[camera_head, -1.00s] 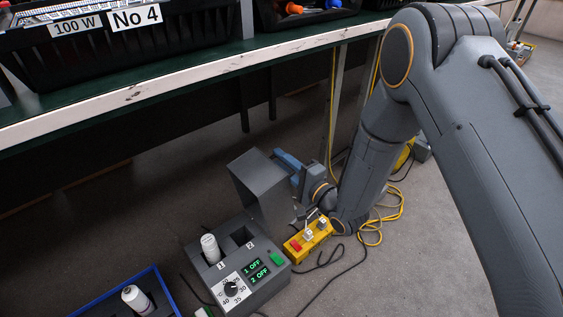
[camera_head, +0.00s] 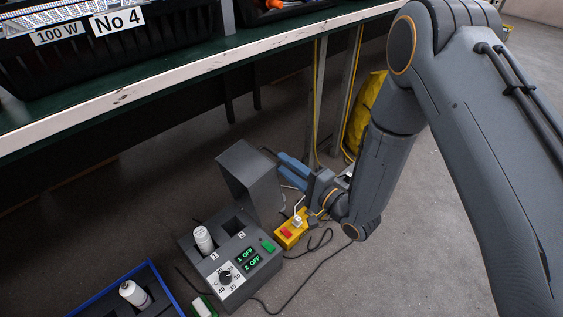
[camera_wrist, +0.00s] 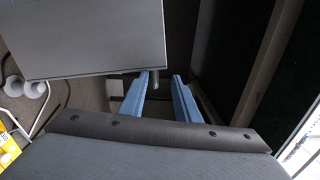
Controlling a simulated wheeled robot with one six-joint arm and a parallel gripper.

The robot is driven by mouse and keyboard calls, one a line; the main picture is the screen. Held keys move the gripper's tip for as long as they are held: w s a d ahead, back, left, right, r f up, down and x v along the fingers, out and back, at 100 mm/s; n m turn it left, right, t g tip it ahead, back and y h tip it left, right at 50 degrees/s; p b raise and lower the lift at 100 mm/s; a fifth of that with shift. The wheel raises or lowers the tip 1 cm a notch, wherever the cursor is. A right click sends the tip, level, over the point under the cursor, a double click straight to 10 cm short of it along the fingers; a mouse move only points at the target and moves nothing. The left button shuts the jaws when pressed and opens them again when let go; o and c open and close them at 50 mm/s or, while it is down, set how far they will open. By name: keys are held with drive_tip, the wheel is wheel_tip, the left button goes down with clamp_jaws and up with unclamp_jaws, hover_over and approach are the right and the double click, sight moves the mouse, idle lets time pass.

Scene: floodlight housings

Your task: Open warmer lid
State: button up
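The grey warmer (camera_head: 257,277) stands on the floor with its lid (camera_head: 248,178) raised steeply, and both wells show. Well 1 holds a white-capped bottle (camera_head: 203,240); well 2 (camera_head: 234,226) looks dark and empty. My gripper (camera_head: 281,163) is behind and right of the lid, its blue fingers pointing toward the lid's back. In the wrist view, my gripper (camera_wrist: 163,73) has its two fingers apart with a gap between them. The lid (camera_wrist: 95,40) fills the upper left there, close to the left finger; contact cannot be told. A small stub shows near that fingertip.
A yellow switch box (camera_head: 290,232) with a red button sits right of the warmer, with cables on the floor. A blue-rimmed crate (camera_head: 84,303) with a white bottle (camera_head: 133,293) is at left. The green workbench (camera_head: 190,82) with black bins overhangs behind.

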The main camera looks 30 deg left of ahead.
drive_tip(key=shift+d, duration=0.1)
drive_tip(key=p+v, duration=0.2)
drive_tip(key=v, duration=0.6)
drive_tip(key=shift+s+d+p, duration=0.15)
drive_tip(key=shift+d+p, duration=0.15)
drive_tip(key=shift+d, duration=0.05)
idle(0.6)
drive_tip(key=shift+p, duration=0.3)
idle(0.4)
